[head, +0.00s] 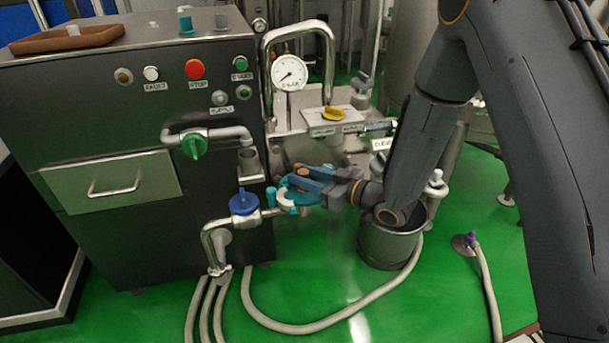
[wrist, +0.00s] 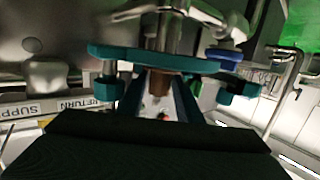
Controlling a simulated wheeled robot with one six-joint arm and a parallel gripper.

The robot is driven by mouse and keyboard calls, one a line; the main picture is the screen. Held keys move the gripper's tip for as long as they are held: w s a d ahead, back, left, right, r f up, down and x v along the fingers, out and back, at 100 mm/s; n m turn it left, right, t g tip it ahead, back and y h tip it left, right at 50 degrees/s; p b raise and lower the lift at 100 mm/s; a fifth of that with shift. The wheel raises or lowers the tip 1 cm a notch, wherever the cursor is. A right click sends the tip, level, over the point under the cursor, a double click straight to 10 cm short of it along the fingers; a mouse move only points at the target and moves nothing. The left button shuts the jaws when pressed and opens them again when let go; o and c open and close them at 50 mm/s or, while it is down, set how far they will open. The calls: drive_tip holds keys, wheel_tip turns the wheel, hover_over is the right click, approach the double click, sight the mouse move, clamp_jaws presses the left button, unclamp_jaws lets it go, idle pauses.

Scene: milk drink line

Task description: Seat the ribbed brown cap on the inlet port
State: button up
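My gripper (head: 285,190), with blue-teal fingers, reaches left from my arm and hangs beside the steel pipework, just right of the blue valve (head: 243,203). In the wrist view a small brown piece (wrist: 160,83) shows between the fingers, below a teal crossbar. It may be the brown cap; its ribs cannot be made out, and I cannot tell whether the fingers grip it. A pale ring-like part shows at the fingertips in the head view.
The steel cabinet (head: 100,110) with buttons, a green valve (head: 193,146) and a drawer (head: 112,181) fills the left. A steel bucket (head: 388,247) and hoses (head: 330,327) occupy the green floor.

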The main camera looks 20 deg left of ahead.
drive_tip(key=shift+o, duration=1.1)
drive_tip(key=v, duration=0.7)
drive_tip(key=shift+w, duration=0.1)
drive_tip(key=shift+s+d+r, duration=0.1)
drive_tip(key=shift+s+d, duration=0.2)
drive_tip(key=shift+d, duration=0.05)
